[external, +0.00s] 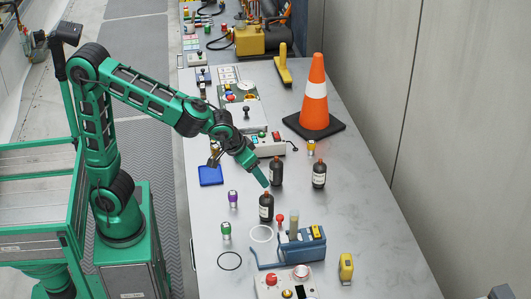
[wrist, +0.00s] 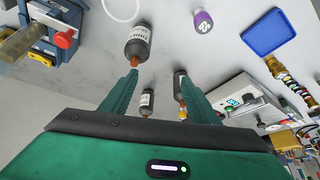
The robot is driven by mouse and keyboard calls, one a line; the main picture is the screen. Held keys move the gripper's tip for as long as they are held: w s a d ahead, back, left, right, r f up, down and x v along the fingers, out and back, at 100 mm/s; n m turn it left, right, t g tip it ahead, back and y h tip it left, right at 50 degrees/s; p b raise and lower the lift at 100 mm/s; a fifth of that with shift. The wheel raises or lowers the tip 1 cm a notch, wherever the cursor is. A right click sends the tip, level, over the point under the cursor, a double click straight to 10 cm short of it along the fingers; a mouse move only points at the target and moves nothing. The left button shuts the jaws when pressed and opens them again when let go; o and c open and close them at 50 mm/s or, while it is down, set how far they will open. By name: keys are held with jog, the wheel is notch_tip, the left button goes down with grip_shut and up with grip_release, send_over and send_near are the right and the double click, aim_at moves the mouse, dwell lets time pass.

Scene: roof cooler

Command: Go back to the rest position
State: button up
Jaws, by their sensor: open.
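My gripper (external: 262,181) hangs tilted downward over the middle of the grey table, just above and beside the dark bottles. Its two green fingers are apart in the wrist view (wrist: 157,74), with nothing seen held between them. The front dark bottle (external: 266,208) stands just behind a white ring on the table; in the wrist view this bottle (wrist: 138,42) lies just beyond the left fingertip. A second dark bottle (external: 277,171) stands behind the gripper, partly hidden by the right finger in the wrist view (wrist: 178,84). A third bottle (external: 319,175) stands to the right.
A blue device (external: 300,247) and a control box (external: 285,284) stand at the front. Purple (external: 233,198) and green (external: 226,230) small jars and a blue tray (external: 210,175) are left of the bottles. An orange cone (external: 315,100) stands behind. The table's right front is mostly clear.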

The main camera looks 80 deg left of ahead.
jog(key=s+d+f+m+g, duration=0.1)
jog(key=s+m, duration=0.2)
jog(key=s, duration=0.7)
jog(key=s+d+f+m+g+h, duration=0.1)
jog(key=s+m, duration=0.3)
jog(key=s, duration=0.6)
jog(key=s+d+f+m+g+h, duration=0.1)
jog(key=s+d+f+m+g, duration=0.1)
jog(key=s, duration=0.8)
jog(key=shift+d+f+m+g, duration=0.4)
jog(key=shift+d+f+m, duration=0.25)
jog(key=shift+m, duration=0.45)
jog(key=shift+w+f, duration=0.2)
jog(key=shift+w, duration=0.4)
jog(key=c, duration=0.6)
